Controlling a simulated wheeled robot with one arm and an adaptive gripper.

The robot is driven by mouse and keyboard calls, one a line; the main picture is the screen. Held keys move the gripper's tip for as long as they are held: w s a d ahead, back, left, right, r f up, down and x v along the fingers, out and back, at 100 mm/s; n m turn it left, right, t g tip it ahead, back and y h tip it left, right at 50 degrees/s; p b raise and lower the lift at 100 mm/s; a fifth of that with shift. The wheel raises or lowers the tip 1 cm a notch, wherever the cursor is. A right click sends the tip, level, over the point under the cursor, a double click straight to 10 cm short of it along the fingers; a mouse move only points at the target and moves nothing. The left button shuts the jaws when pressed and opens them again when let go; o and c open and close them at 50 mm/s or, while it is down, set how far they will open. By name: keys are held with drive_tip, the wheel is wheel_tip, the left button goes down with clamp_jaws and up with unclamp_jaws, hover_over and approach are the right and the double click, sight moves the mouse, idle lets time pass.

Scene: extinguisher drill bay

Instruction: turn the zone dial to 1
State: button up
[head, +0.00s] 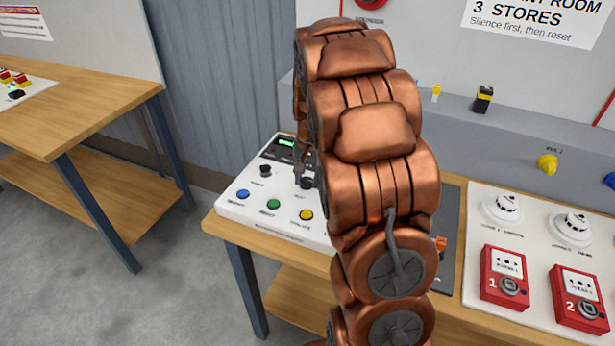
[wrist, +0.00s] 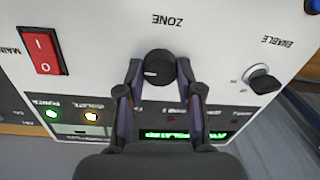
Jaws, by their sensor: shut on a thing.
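The zone dial (wrist: 157,66) is a round black knob under the upside-down word ZONE on a white control panel (wrist: 100,25). A short white mark on it points left in the wrist view; no numbers around it can be read. My gripper (wrist: 159,73) is shut on the dial, one finger on each side. In the head view my arm covers the panel's right part; the dial (head: 306,184) shows just left of the arm, with a dark finger of my gripper (head: 299,172) at it.
Close by in the wrist view are the ENABLE switch (wrist: 262,80), a red rocker switch (wrist: 46,50), lit lamps and a green display (wrist: 180,134). In the head view, blue (head: 243,194), green (head: 273,204) and yellow (head: 306,215) buttons line the panel's front. Red call points (head: 504,278) stand at right.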

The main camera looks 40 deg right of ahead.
drive_tip(key=shift+f+n+b, duration=0.15)
drive_tip(key=shift+n+b, duration=0.15)
drive_tip(key=shift+b, duration=0.15)
drive_tip(key=n+b, duration=0.2)
drive_tip(key=b, duration=0.1)
drive_tip(key=shift+f+n, duration=0.15)
drive_tip(key=shift+n, duration=0.15)
drive_tip(key=n+b, duration=0.3)
drive_tip(key=n, duration=0.2)
drive_tip(key=shift+w+n+b, duration=0.1)
drive_tip(key=shift+n+b, duration=0.2)
drive_tip(key=shift+b, duration=0.1)
drive_tip(key=n, duration=0.2)
drive_tip(key=n+b, duration=0.1)
drive_tip(key=n, duration=0.1)
drive_tip(key=shift+a+r+g, duration=0.1)
drive_tip(key=shift+r+g, duration=0.1)
drive_tip(key=shift+g, duration=0.1)
drive_tip(key=n, duration=0.5)
drive_tip(key=shift+r, duration=0.1)
drive_tip(key=o, duration=1.2)
drive_tip(key=shift+c, duration=0.2)
